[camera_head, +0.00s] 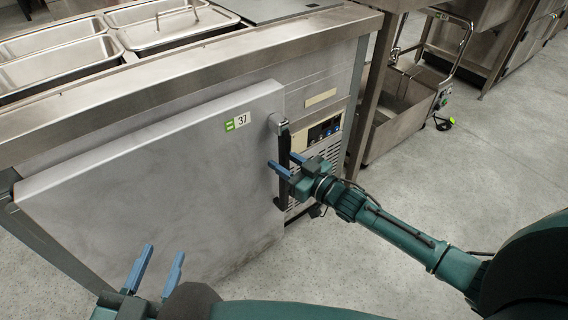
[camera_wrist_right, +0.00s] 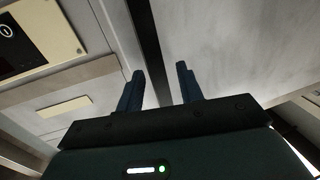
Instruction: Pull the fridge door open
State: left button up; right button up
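The fridge door (camera_head: 150,180) is a large grey panel on the front of a steel counter, with a "37" label near its upper right corner. Whether it is slightly ajar is unclear. Its black vertical handle (camera_head: 284,165) is at the right edge. My right gripper (camera_head: 282,161) is open at the handle, one finger on each side in the head view. In the right wrist view the dark handle bar (camera_wrist_right: 150,45) runs between the spread fingers (camera_wrist_right: 160,70); contact cannot be told. My left gripper (camera_head: 164,251) is open and empty, low in front of the door.
The counter top holds steel pans (camera_head: 60,62). A control panel and vent (camera_head: 322,140) sit right of the door. A steel cart (camera_head: 400,115) stands further right under a table. The floor (camera_head: 330,260) in front of the door's right side is clear apart from my arm.

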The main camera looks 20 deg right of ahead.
jog(key=shift+w+a, duration=0.1)
jog(key=shift+w, duration=0.05)
jog(key=shift+c, duration=0.3)
grip_shut()
